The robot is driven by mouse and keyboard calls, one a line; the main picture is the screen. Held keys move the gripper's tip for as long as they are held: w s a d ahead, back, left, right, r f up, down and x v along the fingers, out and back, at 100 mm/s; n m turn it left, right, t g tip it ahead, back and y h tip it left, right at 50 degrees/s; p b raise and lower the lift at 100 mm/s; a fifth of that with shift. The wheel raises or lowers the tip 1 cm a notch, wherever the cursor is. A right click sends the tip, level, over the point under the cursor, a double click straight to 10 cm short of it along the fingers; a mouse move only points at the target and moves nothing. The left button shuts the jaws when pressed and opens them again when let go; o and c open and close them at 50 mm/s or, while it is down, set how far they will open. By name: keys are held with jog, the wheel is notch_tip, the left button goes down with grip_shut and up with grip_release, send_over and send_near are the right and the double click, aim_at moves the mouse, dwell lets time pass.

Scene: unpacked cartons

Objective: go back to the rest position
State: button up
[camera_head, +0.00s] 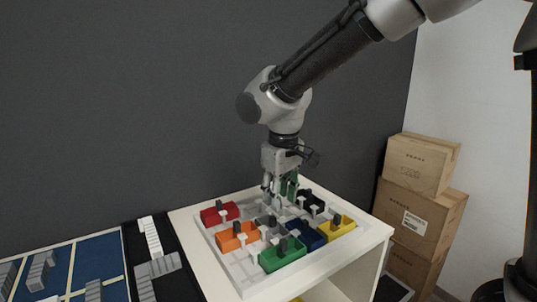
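My gripper (279,198) points straight down over the back part of a white tray (229,268) on a white cabinet. Its fingers are close above the bins, and dark green shows at the fingers. The view is too small to tell whether they are apart, shut or holding something. The tray carries a red bin (214,217), an orange bin (232,243), a green bin (275,260), a yellow bin (342,230), a blue bin (308,240) and a black bin (311,208). A grey piece (264,222) lies near the tray's middle, partly hidden.
The white cabinet (376,232) has an open front. Brown cartons (418,210) are stacked against the wall at the right. A blue board (93,259) with grey parts (39,271) lies at the lower left, with more grey pieces (155,267) beside it. The space above the tray's left side is clear.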

jog(key=s+d+r+m+t, duration=0.1)
jog(key=s+d, duration=0.4)
jog(key=d, duration=0.6)
jog(key=s+d+r+m, duration=0.3)
jog(key=s+d, duration=0.3)
jog(key=d, duration=0.6)
jog(key=s+d+r+m+t, duration=0.1)
jog(key=s+d+m, duration=0.3)
jog(key=d, duration=0.8)
jog(key=shift+s+r+m+t, duration=0.3)
jog(key=shift+s+r, duration=0.35)
jog(key=shift+r, duration=0.2)
